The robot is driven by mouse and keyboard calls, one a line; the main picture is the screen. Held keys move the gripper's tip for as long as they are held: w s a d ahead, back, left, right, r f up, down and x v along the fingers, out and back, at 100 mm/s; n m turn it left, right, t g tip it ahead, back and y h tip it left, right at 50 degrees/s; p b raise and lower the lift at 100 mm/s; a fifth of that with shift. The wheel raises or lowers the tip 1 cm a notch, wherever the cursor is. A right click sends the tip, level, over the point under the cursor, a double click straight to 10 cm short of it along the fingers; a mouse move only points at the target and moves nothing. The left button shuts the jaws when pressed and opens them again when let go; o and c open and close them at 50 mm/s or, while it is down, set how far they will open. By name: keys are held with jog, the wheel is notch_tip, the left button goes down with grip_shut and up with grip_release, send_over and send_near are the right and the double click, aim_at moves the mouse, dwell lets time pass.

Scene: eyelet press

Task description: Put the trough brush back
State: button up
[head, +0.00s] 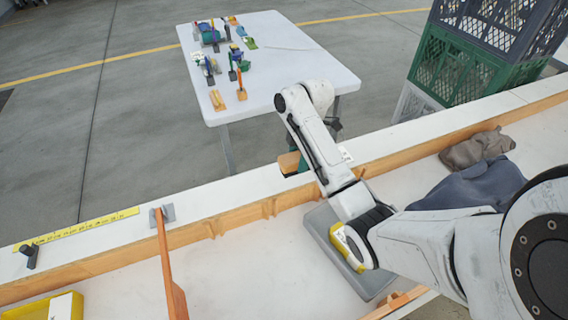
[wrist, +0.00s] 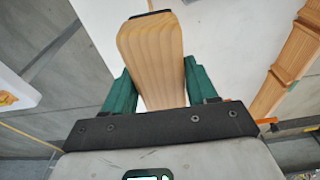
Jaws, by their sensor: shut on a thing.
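A wooden piece with a rounded edge, which I take to be the trough brush (wrist: 150,58), fills the middle of the wrist view. A dark strip shows at its far end. The green fingers of my gripper (wrist: 158,88) are shut on it from both sides. In the head view my gripper (head: 304,163) is mostly hidden behind my wrist, over the white ledge at the trough's far edge. The pale wood of the brush (head: 289,161) sticks out to its left. Any bristles are hidden.
A white table (head: 300,75) with several small tools stands beyond the ledge. The wood-edged trough (head: 240,262) holds a grey lid-like slab (head: 330,240) and dark cloths (head: 470,185). A wooden bar (head: 166,262) and a yellow ruler (head: 90,226) are left. Stacked crates (head: 465,75) stand right.

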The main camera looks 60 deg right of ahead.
jog(key=shift+w+f, duration=0.3)
jog(key=shift+w, duration=0.15)
jog(key=w+d+f+b, duration=0.1)
jog(key=f, duration=0.1)
jog(key=w+d+f, duration=0.1)
jog(key=w+f, duration=0.1)
jog(key=w+d+f+b, duration=0.1)
jog(key=w+f, duration=0.1)
jog(key=shift+w+d+f+b, duration=0.1)
jog(key=shift+b, duration=0.25)
jog(key=shift+w+d+f+b, duration=0.15)
jog(key=shift+w+b, duration=0.2)
jog(key=shift+b, duration=0.25)
jog(key=shift+w+d+f+b, duration=0.15)
jog(key=shift+w+f+b, duration=0.1)
jog(key=shift+f+b, duration=1.5)
jog(key=shift+b, duration=0.3)
jog(key=shift+f, duration=0.2)
jog(key=o, duration=1.1)
